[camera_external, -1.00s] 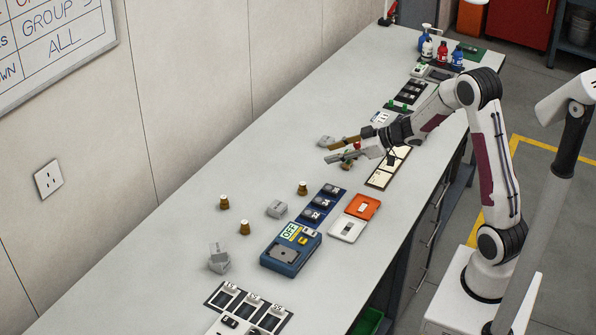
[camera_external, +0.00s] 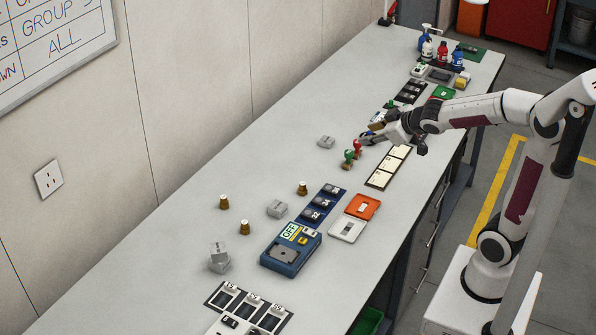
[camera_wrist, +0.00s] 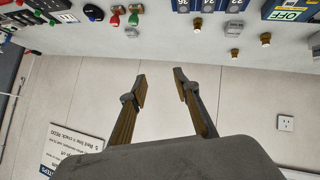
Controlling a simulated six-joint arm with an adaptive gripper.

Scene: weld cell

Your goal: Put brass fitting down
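Three small brass fittings stand apart on the grey bench: one at the left (camera_external: 224,202), one in front (camera_external: 245,227) and one to the right (camera_external: 302,188). They also show near the top right of the wrist view, as a left fitting (camera_wrist: 198,22), a middle fitting (camera_wrist: 234,53) and a right fitting (camera_wrist: 266,38). My gripper (camera_wrist: 162,80) is open, with nothing between its fingers. In the external view my gripper (camera_external: 368,136) is above the bench, farther along it than the fittings and well apart from them.
Red (camera_external: 357,146) and green (camera_external: 349,157) handled stamps stand close to my gripper. A grey block (camera_external: 277,208), a blue meter (camera_external: 291,249), a blue tray (camera_external: 323,205) and an orange-lidded box (camera_external: 362,206) lie near the fittings. Bare bench (camera_external: 265,165) lies along the wall side.

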